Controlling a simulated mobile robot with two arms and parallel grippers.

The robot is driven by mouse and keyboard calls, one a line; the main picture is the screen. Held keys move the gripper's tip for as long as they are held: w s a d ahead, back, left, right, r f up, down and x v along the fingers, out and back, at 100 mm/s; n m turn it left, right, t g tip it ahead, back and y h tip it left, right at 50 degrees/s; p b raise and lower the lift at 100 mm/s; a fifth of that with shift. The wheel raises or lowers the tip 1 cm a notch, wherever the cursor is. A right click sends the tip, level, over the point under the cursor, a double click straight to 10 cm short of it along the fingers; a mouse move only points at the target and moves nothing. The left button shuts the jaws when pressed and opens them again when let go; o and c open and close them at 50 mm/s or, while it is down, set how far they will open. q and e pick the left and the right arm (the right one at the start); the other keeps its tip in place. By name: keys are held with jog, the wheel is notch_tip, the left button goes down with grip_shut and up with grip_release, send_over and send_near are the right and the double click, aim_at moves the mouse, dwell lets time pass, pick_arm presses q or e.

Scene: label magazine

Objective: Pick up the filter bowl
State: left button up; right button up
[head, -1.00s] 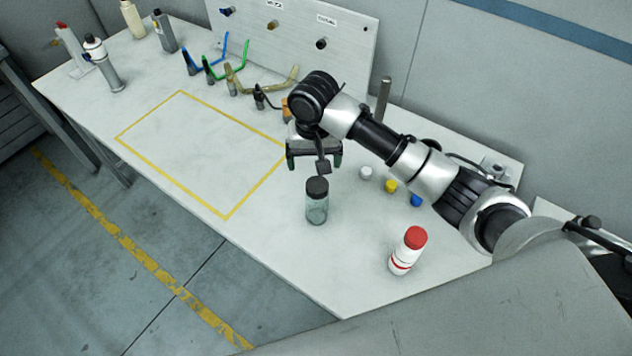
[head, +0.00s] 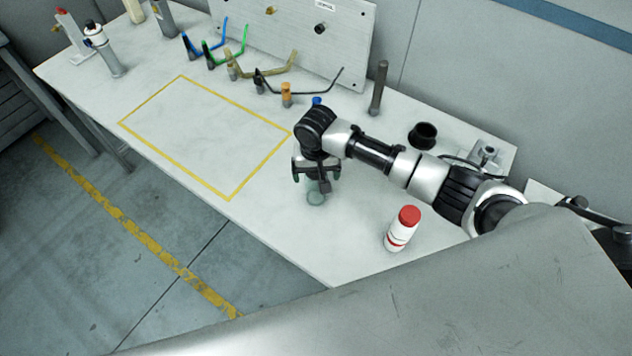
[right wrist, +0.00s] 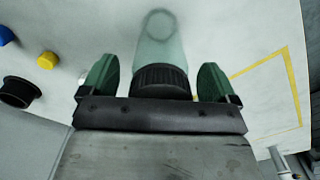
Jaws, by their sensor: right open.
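The filter bowl, a clear greenish cylinder with a black ridged cap, stands upright on the bench; its lower part (head: 316,198) shows below my right gripper (head: 316,175). In the right wrist view the bowl (right wrist: 157,48) lies between the two green-padded fingers of the right gripper (right wrist: 157,80). The right gripper is open, with a finger on each side of the cap and a visible gap on both sides. In the head view the gripper hides most of the cap. My left gripper is not in view.
A white bottle with a red cap (head: 403,229) stands right of the bowl. A black cup (head: 423,135) is behind my arm. Yellow (right wrist: 47,60) and blue (right wrist: 5,36) caps show in the wrist view. The yellow-taped rectangle (head: 160,146) is empty.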

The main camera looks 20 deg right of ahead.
jog(key=shift+c, duration=0.9)
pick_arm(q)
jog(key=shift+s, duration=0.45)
pick_arm(e)
jog(key=c, duration=1.1)
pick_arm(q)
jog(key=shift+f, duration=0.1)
pick_arm(e)
jog(key=shift+r, duration=0.15)
